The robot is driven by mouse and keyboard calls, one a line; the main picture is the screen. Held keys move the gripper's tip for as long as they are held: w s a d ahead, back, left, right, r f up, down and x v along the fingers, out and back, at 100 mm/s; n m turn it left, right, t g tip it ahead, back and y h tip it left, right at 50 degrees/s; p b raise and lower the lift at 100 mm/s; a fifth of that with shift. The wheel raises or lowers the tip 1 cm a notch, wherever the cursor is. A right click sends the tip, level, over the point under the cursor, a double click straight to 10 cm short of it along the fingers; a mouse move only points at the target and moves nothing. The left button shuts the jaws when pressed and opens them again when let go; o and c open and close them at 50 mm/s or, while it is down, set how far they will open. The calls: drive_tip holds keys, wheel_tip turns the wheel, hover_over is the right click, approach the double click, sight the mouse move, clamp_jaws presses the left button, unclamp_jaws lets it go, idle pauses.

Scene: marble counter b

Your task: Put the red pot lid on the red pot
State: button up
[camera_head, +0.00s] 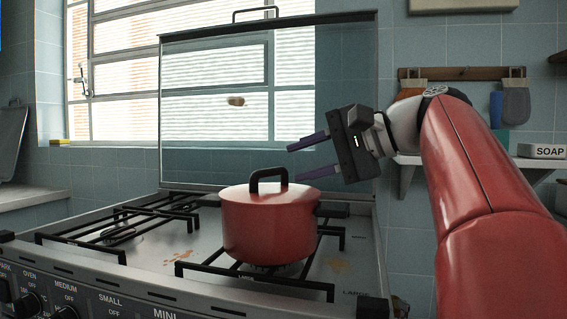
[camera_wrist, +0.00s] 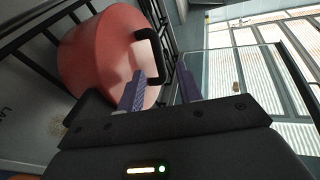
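The red pot (camera_head: 270,232) stands upright on a burner grate of the stove. The red pot lid (camera_head: 262,193) lies on top of the pot, with its black loop handle (camera_head: 268,176) standing up. In the wrist view the pot (camera_wrist: 85,60) fills the upper left, with the lid's black handle (camera_wrist: 150,55) towards its right edge. My gripper (camera_head: 292,160) is open and empty, just above and to the right of the lid handle. In the wrist view the gripper's purple fingers (camera_wrist: 160,82) are apart, with the handle beyond the left one; no contact is clear.
The black burner grates (camera_head: 150,222) spread to the left of the pot, empty. A raised glass stove cover (camera_head: 230,110) stands behind the pot. A wall shelf with a soap box (camera_head: 541,151) is at the right. The air left of the pot is free.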

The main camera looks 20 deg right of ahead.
drive_tip(key=p+v, duration=0.1)
drive_tip(key=v, duration=0.5)
drive_tip(key=shift+s+d, duration=0.1)
idle(0.3)
